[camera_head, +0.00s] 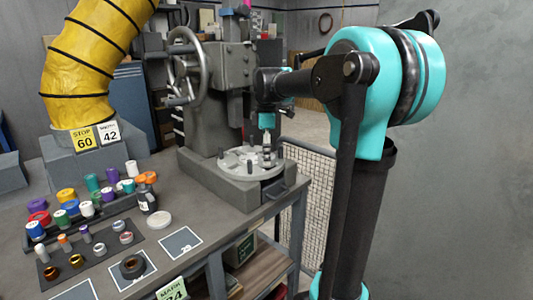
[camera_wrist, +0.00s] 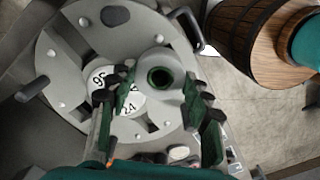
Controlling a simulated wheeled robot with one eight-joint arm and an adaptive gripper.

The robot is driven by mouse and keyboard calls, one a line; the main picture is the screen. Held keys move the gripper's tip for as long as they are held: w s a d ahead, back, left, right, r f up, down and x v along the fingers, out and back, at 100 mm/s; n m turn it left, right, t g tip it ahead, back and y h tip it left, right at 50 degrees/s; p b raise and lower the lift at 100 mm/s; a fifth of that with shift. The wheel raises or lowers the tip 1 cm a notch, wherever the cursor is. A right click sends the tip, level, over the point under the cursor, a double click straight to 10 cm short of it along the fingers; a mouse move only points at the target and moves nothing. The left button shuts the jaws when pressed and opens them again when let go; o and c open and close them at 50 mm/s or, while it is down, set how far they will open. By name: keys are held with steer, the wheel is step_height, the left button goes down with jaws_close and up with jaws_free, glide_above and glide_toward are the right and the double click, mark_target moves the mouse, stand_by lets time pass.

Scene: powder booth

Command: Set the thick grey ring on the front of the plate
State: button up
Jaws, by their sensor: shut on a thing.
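My gripper (camera_wrist: 158,98) is shut on the thick grey ring (camera_wrist: 146,63), a pale round piece with a dark, green-rimmed hole, one finger on each side. The round grey plate (camera_wrist: 65,55), with slots, bolts and dark pegs, lies behind the ring in the wrist view. In the head view the plate (camera_head: 235,161) sits on the machine's base, and my gripper (camera_head: 267,143) points down over its right part. The ring is small and partly hidden by the fingers there. I cannot tell whether it touches the plate.
The machine's column (camera_head: 232,80) and handwheel (camera_head: 188,70) stand behind and left of the plate. Jars and small rings crowd the bench's left; a dark ring (camera_head: 141,271) lies on a marked square. A wooden barrel-shaped thing (camera_wrist: 238,28) is right in the wrist view.

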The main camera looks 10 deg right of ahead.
steer(key=shift+f, duration=0.2)
steer(key=o, duration=1.4)
steer(key=shift+o, duration=0.2)
step_height(320, 180, up, 12)
